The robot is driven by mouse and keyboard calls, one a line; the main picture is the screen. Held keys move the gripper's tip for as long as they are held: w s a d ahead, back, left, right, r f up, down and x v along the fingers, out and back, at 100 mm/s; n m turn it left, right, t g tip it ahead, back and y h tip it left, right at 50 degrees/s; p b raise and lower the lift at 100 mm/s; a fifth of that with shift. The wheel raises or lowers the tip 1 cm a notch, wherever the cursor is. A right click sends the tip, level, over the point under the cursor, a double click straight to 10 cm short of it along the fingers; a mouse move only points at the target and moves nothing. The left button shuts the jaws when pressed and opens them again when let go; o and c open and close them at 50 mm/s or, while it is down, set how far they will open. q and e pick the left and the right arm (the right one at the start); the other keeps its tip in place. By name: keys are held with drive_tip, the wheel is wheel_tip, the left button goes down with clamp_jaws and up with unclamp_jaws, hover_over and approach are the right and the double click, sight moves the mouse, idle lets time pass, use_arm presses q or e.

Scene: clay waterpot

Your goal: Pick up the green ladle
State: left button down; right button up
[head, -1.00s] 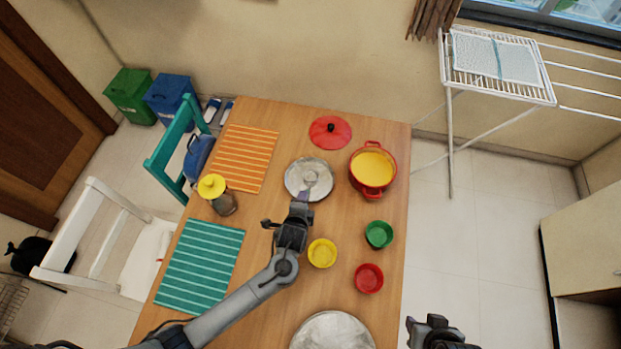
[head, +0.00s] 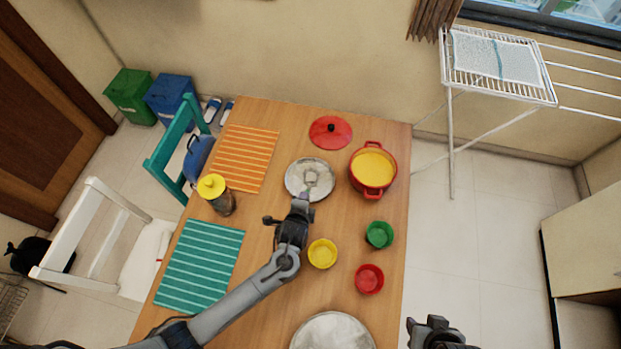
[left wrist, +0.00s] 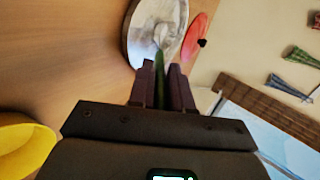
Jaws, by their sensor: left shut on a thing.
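The ladle's green handle (left wrist: 159,62) is between the fingers of my left gripper (left wrist: 160,80) in the left wrist view, and the fingers are shut on it. Its other end reaches over the round silver plate (left wrist: 150,15). In the head view my left gripper (head: 303,197) is at the near edge of this plate (head: 292,186) and hides most of the handle. I cannot tell whether the ladle touches the plate. My right gripper (head: 430,326) is at the bottom of the head view, off the table's right edge; its jaws are unclear.
A red pot (head: 372,192) with yellow contents stands right of the plate, with a red lid (head: 330,132) behind. Yellow (head: 322,254), green (head: 379,235) and red (head: 369,279) bowls are nearby. A yellow-topped jar (head: 216,192) stands left. Another silver plate (head: 332,332) is in front.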

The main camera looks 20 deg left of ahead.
use_arm(q)
drive_tip(key=shift+r, duration=0.15)
drive_tip(key=shift+r, duration=0.4)
drive_tip(key=r, duration=0.2)
drive_tip(key=r+p, duration=0.1)
drive_tip(key=shift+s+d+r, duration=0.1)
drive_tip(key=shift+d+r, duration=0.2)
drive_tip(key=shift+r, duration=0.05)
drive_tip(key=s+d+r+p, duration=0.1)
drive_tip(key=s+d+r, duration=0.2)
drive_tip(key=d+r, duration=0.3)
drive_tip(key=d, duration=0.4)
drive_tip(key=shift+s+d+r+p, duration=0.15)
drive_tip(key=shift+d+p, duration=0.1)
drive_tip(key=shift+p, duration=0.15)
